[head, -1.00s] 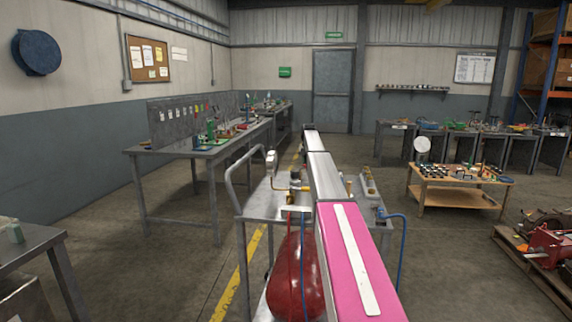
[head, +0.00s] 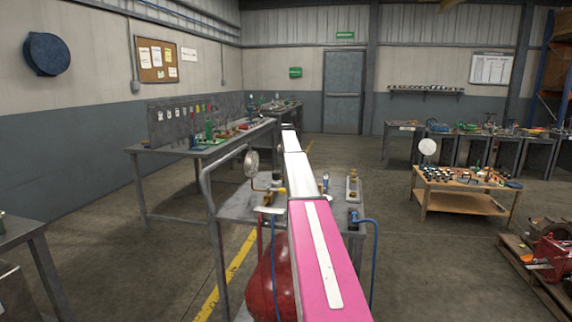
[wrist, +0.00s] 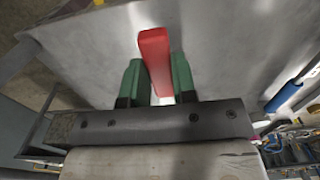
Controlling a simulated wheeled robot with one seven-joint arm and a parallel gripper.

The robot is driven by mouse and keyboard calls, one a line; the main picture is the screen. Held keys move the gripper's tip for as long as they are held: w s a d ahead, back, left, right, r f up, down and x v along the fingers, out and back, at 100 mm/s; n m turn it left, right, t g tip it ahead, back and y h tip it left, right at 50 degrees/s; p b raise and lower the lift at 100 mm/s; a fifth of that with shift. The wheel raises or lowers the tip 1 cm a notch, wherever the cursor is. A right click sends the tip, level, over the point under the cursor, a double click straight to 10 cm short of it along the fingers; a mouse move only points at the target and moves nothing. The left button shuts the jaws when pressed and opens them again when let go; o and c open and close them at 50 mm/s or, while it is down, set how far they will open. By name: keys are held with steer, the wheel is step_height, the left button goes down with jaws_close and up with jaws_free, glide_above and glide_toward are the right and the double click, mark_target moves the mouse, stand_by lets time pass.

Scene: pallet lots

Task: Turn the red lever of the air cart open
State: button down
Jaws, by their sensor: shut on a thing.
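The air cart (head: 232,211) stands in front of me in the head view, with a red tank (head: 262,288) below its grey metal top and a round gauge (head: 251,163) with brass fittings above. My arm hides part of the cart. In the wrist view, the red lever (wrist: 154,50) stands between the two green fingers of my gripper (wrist: 158,76). The gripper is shut on the lever, whose end sticks out past the fingertips. In the head view the gripper and lever cannot be made out. The lever's base is hidden.
A blue hose (head: 375,255) loops down the cart's right side, and a bent handle (head: 207,180) rises at its left. A grey workbench (head: 150,150) stands to the left. A wooden trolley (head: 466,203) and a loaded pallet (head: 540,285) are at the right, with free floor between.

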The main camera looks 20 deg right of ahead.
steer(key=shift+a, duration=0.1)
steer(key=c, duration=0.9)
jaws_free()
steer(key=shift+r, duration=0.1)
step_height(320, 180, up, 11)
steer(key=shift+f, duration=0.15)
